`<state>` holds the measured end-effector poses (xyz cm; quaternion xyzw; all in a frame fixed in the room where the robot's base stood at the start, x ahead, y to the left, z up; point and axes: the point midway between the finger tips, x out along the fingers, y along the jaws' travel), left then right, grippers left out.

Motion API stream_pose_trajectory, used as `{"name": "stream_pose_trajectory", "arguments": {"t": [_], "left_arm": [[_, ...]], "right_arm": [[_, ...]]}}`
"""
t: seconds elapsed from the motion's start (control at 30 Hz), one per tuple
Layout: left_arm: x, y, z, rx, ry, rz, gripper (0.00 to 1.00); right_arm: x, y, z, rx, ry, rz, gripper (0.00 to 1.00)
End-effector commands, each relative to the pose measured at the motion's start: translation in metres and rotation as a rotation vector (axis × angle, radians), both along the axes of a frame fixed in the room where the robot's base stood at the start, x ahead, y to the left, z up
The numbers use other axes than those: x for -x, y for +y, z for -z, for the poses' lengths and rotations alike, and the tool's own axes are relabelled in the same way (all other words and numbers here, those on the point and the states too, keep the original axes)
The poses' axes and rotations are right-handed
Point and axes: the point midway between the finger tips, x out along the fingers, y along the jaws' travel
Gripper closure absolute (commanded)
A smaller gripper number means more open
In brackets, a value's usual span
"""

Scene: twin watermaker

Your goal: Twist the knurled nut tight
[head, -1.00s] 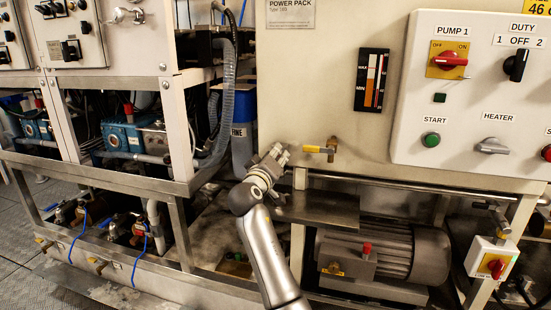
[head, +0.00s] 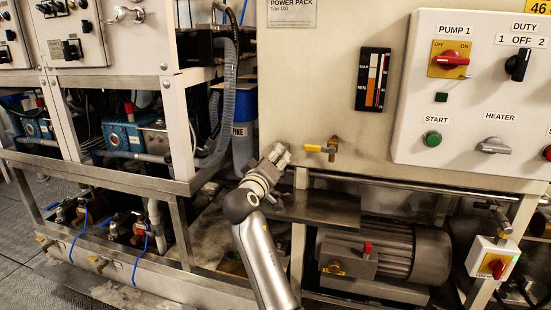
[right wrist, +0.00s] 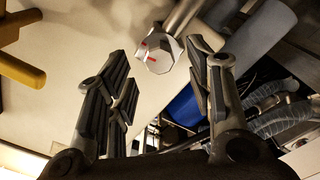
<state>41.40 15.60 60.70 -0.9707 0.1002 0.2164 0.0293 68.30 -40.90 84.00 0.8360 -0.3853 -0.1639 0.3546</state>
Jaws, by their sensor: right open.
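The nut shows in the right wrist view as a pale silver, faceted piece (right wrist: 157,52) with red marks on its face, at the end of a metal pipe. My right gripper (right wrist: 160,80) is open, with one finger to the left of the nut and one to the right. The nut lies near the fingertips, and I cannot tell whether either finger touches it. In the head view my right gripper (head: 275,160) is in front of the lower left edge of the cream panel. The nut cannot be made out there. My left gripper is not in view.
A yellow-handled valve (head: 320,149) sticks out just right of my gripper. A metal shelf (head: 320,208) and a grey motor (head: 400,250) are below right. A control box (head: 480,90) is at the right.

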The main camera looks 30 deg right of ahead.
Motion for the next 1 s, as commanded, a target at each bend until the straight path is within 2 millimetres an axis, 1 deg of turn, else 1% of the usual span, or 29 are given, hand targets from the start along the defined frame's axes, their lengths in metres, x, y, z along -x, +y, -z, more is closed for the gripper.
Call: {"name": "stream_pose_trajectory", "arguments": {"t": [0.03, 0.2, 0.3, 0.43, 0.63, 0.9, 1.0], "left_arm": [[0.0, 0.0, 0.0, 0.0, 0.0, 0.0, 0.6], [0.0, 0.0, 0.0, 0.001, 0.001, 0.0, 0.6], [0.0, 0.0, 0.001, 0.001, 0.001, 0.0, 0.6], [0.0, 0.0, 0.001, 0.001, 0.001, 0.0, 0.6], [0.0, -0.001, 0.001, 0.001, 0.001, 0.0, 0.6], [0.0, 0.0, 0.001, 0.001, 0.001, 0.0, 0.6], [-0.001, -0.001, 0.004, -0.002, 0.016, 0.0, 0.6]], "right_arm": [[0.007, 0.01, 0.001, -0.002, 0.0, -0.003, 0.52], [0.029, 0.036, 0.001, -0.002, 0.001, -0.003, 0.52], [0.042, 0.051, 0.001, -0.002, 0.0, -0.003, 0.52], [0.053, 0.064, 0.001, -0.001, 0.0, -0.002, 0.52], [0.061, 0.072, 0.0, 0.001, 0.002, -0.001, 0.52], [0.061, 0.072, 0.0, 0.001, 0.003, -0.001, 0.52], [0.06, 0.07, -0.003, 0.022, 0.025, 0.003, 0.52]]}}
